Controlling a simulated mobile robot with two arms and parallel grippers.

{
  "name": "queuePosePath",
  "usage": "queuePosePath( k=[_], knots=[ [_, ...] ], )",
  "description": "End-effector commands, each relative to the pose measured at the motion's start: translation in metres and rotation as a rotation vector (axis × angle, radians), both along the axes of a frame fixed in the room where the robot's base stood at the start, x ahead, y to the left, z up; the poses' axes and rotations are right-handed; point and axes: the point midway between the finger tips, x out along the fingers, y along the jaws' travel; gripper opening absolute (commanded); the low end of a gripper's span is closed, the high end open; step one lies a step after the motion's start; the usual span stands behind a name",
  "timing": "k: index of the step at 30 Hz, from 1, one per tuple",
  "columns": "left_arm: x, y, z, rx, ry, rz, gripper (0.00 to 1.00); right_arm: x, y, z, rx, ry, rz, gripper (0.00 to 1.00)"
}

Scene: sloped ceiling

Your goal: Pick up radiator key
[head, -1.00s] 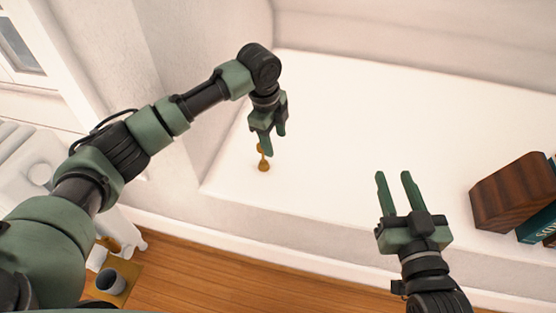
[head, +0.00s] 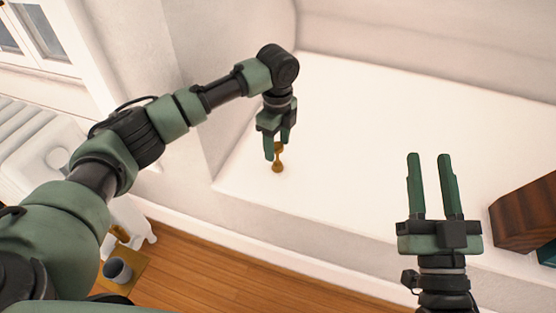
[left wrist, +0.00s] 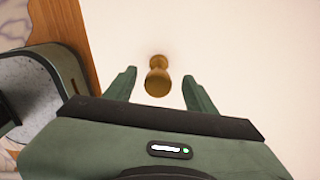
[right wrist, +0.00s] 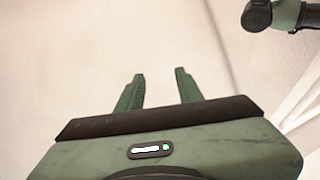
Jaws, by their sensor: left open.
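The radiator key (head: 278,167) is a small brass-coloured piece standing on the white ledge (head: 370,130), near its left front corner. In the left wrist view the key (left wrist: 158,82) shows between the two fingers, with a gap on each side. My left gripper (head: 277,150) is open and points down right at the key; its fingers hide part of the key's upper end in the head view. My right gripper (head: 431,160) is open and empty over the front part of the ledge, well to the right of the key.
A dark wooden block (head: 525,215) stands on the ledge at the right. A white radiator (head: 45,150) is at the left. Below the ledge, a grey cup (head: 117,270) stands on a small brown surface above the wooden floor (head: 210,270). The middle of the ledge is clear.

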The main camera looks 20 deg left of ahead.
Motion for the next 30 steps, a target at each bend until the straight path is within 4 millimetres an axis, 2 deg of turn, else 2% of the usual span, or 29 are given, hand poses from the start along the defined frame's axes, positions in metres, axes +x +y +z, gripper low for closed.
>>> queuePosePath(
  k=[6, 10, 15, 22, 28, 30],
  knots=[
    [-0.001, -0.001, -0.021, 0.0, 0.0, 0.0, 0.55, -0.02, 0.0, 0.036, 0.064, -0.225, 0.013, 0.36],
    [-0.001, -0.001, -0.03, 0.0, -0.001, 0.0, 0.55, -0.033, -0.001, 0.053, 0.093, -0.328, 0.018, 0.36],
    [-0.001, -0.001, -0.034, -0.001, -0.002, 0.0, 0.55, -0.041, -0.002, 0.062, 0.11, -0.387, 0.022, 0.36],
    [-0.001, -0.001, -0.034, -0.001, -0.002, 0.0, 0.55, -0.042, -0.002, 0.063, 0.111, -0.39, 0.022, 0.36],
    [-0.001, -0.001, -0.034, -0.001, -0.002, 0.0, 0.0, -0.041, -0.002, 0.063, 0.111, -0.389, 0.022, 0.36],
    [-0.001, -0.001, -0.034, -0.001, -0.002, 0.0, 0.0, -0.041, -0.002, 0.063, 0.111, -0.389, 0.022, 0.36]
  ],
)
